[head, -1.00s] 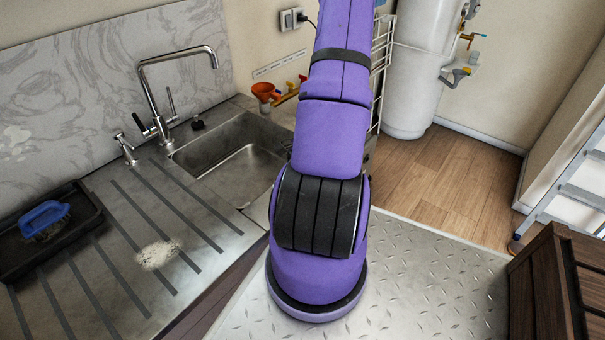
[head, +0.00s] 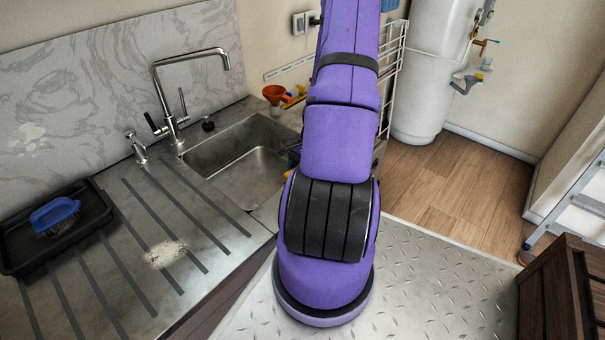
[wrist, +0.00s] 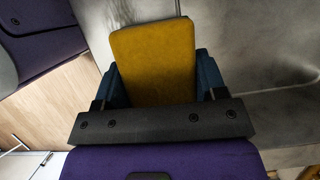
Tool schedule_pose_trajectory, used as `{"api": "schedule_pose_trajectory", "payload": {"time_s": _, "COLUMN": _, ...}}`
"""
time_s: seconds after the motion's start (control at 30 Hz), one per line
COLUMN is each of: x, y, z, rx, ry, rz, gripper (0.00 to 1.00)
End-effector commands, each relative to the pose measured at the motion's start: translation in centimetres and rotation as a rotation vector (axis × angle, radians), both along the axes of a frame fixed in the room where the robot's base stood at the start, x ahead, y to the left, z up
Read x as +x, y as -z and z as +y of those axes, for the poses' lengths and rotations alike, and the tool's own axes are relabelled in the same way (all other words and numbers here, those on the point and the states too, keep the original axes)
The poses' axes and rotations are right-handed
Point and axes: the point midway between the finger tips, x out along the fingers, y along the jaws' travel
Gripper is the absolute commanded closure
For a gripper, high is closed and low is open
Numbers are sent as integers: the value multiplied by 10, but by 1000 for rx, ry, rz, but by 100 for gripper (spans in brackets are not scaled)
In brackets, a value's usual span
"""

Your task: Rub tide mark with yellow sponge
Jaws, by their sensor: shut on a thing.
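The yellow sponge (wrist: 153,55) is between the blue fingers of my gripper (wrist: 160,80) in the wrist view, with grey metal behind and to its right. In the head view my purple arm hides most of the gripper; a small bit of yellow and blue shows at the arm's left edge, beside the sink basin (head: 236,166). A pale, speckled patch (head: 166,253) lies on the ribbed drainer, left of my arm. Another whitish patch (head: 25,136) is on the marbled splashback. I cannot tell which mark is the tide mark.
A tall tap (head: 172,115) stands behind the basin. A black tray (head: 98,204) with a blue brush (head: 55,214) sits at the left. An orange funnel (head: 274,94) is at the basin's back right corner. A dark wooden crate (head: 548,300) stands lower right.

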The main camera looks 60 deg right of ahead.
Motion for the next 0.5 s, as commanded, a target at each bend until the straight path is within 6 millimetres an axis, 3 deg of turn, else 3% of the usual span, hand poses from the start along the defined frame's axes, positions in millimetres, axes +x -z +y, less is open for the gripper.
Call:
{"api": "schedule_pose_trajectory", "payload": {"time_s": 0.1, "x": -10, "y": 1, "z": 9, "rx": 20, "ry": 3, "rz": 11, "gripper": 69}}
{"api": "schedule_pose_trajectory", "payload": {"time_s": 0.5, "x": -25, "y": -2, "z": 5, "rx": 14, "ry": 7, "rz": 10, "gripper": 69}}
